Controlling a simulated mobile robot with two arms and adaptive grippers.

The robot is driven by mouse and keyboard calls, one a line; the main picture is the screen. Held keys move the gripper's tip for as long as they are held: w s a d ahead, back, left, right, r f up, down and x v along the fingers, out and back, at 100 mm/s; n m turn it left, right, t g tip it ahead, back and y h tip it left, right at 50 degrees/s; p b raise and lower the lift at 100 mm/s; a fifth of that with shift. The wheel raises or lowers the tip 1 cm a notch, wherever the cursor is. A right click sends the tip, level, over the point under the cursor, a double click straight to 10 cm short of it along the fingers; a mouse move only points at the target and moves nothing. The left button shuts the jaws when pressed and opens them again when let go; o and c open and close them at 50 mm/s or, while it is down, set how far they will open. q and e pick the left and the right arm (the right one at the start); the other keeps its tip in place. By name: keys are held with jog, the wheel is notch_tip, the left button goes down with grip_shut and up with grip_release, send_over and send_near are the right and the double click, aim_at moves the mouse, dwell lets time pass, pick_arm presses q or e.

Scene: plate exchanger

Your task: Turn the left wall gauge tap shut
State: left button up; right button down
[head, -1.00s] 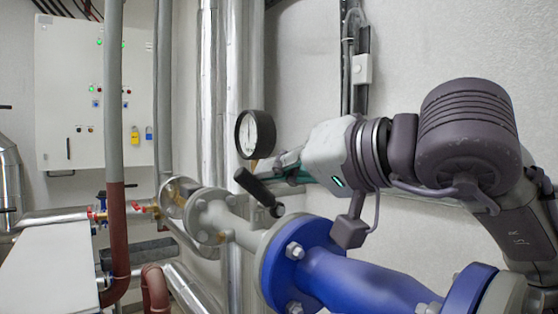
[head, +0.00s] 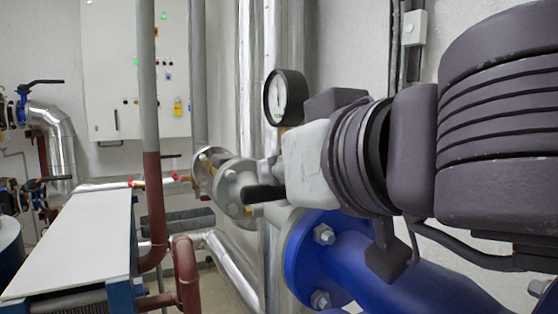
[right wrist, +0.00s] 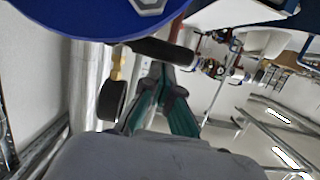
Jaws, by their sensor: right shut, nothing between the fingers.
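The left wall gauge (head: 286,97) is a round dial in a black case, in front of the pipes in the head view. Its tap has a black lever handle (head: 264,194), which lies nearly level below the gauge in the head view. In the right wrist view the black handle (right wrist: 163,51) crosses beside a brass fitting (right wrist: 117,65), with the dark gauge case (right wrist: 112,100) to its lower left. My right gripper (right wrist: 163,78) is shut and empty, its tips close to the handle; I cannot tell whether they touch. In the head view its fingers are hidden behind my wrist.
A large blue flanged pipe (head: 390,275) runs just below my right arm. Silver vertical pipes (head: 248,90) stand behind the gauge. A white-topped unit (head: 75,240) and dark red pipes (head: 153,205) are at the left, with a white control cabinet (head: 105,60) behind.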

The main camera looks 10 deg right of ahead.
jog(key=shift+f, duration=0.15)
pick_arm(q)
jog(key=shift+s+f, duration=0.1)
jog(key=shift+s, duration=0.75)
pick_arm(e)
jog(key=shift+a, duration=0.1)
